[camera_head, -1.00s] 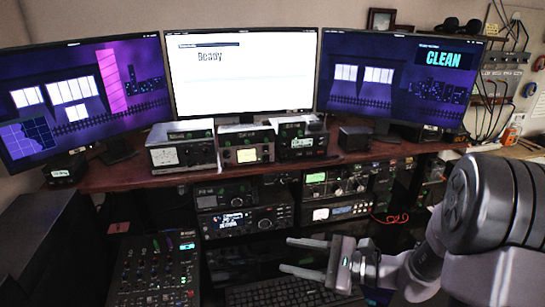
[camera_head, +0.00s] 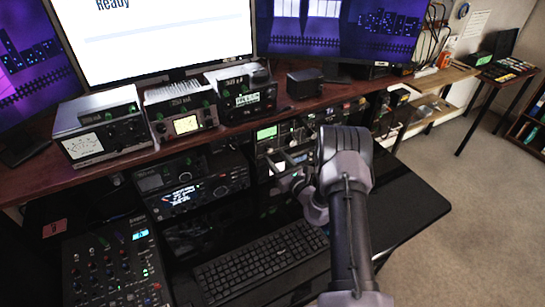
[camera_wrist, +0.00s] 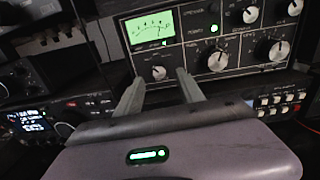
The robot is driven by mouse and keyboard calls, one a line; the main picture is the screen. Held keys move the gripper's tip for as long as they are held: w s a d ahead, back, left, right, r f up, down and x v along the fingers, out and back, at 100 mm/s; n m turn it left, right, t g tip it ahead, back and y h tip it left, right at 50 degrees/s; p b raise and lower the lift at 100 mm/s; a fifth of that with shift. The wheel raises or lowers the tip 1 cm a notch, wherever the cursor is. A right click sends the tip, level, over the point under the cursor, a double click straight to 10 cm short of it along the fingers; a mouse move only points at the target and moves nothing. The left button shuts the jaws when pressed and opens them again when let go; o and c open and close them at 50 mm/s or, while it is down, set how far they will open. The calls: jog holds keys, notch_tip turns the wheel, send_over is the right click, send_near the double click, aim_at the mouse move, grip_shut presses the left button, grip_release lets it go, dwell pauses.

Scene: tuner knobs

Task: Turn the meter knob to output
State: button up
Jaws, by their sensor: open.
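In the wrist view, a dark-faced radio unit (camera_wrist: 228,40) has a green-lit meter (camera_wrist: 149,27) at its upper left. A small silver knob (camera_wrist: 158,73) sits just below this meter; its label is too small to read. Larger knobs (camera_wrist: 217,59) sit to its right. My gripper (camera_wrist: 160,76) is open and empty, with one finger on each side of the small knob in this view. I cannot tell whether the fingertips touch the panel. In the head view the unit's green display (camera_head: 267,133) shows, and my arm hides part of its front.
A keyboard (camera_head: 258,265) lies on the black lower desk, and a mixer (camera_head: 117,268) stands at the left. Boxed instruments (camera_head: 182,112) line the red-brown shelf (camera_head: 30,182) above. In the wrist view, another radio with a lit display (camera_wrist: 28,120) is at the left.

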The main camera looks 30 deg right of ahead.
aim_at(269, 149)
jog(key=shift+w+a, duration=0.15)
jog(key=shift+w, duration=1.3)
jog(key=shift+c, duration=0.5)
grip_shut()
